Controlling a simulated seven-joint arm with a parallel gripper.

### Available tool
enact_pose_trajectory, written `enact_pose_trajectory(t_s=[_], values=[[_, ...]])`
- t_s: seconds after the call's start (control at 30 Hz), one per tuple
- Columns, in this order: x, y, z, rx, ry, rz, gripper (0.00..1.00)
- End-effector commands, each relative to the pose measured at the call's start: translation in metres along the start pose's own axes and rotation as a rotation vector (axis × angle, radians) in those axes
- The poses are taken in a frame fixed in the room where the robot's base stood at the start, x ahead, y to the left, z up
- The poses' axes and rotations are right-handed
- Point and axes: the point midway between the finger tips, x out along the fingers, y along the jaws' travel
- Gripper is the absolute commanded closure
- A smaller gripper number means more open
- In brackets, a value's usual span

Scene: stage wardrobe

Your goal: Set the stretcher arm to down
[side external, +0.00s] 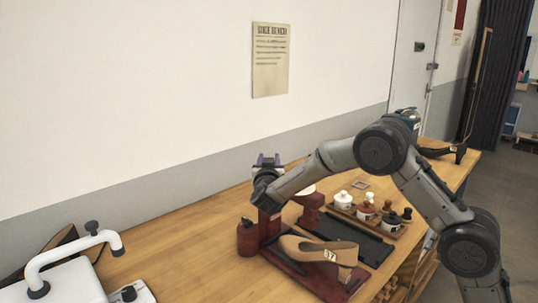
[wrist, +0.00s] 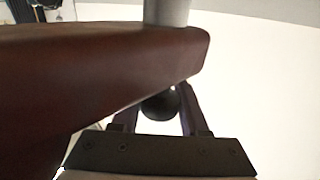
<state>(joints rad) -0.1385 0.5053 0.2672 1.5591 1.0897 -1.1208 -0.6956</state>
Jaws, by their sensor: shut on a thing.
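The shoe stretcher has a dark red base (side external: 305,283) on the bench, with a tan high-heeled shoe (side external: 315,249) on it. Its dark red arm (wrist: 100,70) fills the upper left of the wrist view, with a grey rod (wrist: 168,12) at its far end. A round black knob (wrist: 160,103) shows below the arm, between my fingers. In the wrist view my gripper (wrist: 160,92) is shut on the knob. My wrist hides most of the stretcher arm in the side view.
A wooden tray of small lidded pots (side external: 367,212) stands right of the stretcher. A dark red knobbed block (side external: 246,238) is at its left. A white machine (side external: 65,282) is at the lower left. Bare bench (side external: 180,245) lies between them. The wall is behind.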

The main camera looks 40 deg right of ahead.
Motion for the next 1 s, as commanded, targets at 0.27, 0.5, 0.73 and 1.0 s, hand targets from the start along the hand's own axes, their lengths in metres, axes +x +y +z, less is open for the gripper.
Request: enact_pose_trajectory(t_s=[0.27,0.5,0.73,1.0], values=[[-0.001,0.000,0.073,-0.008,-0.007,-0.001,1.00],[-0.001,0.000,0.090,-0.005,-0.007,-0.002,1.00],[-0.001,0.000,0.092,-0.008,-0.012,-0.003,0.53],[-0.001,0.000,0.088,-0.004,-0.006,-0.001,0.27]])
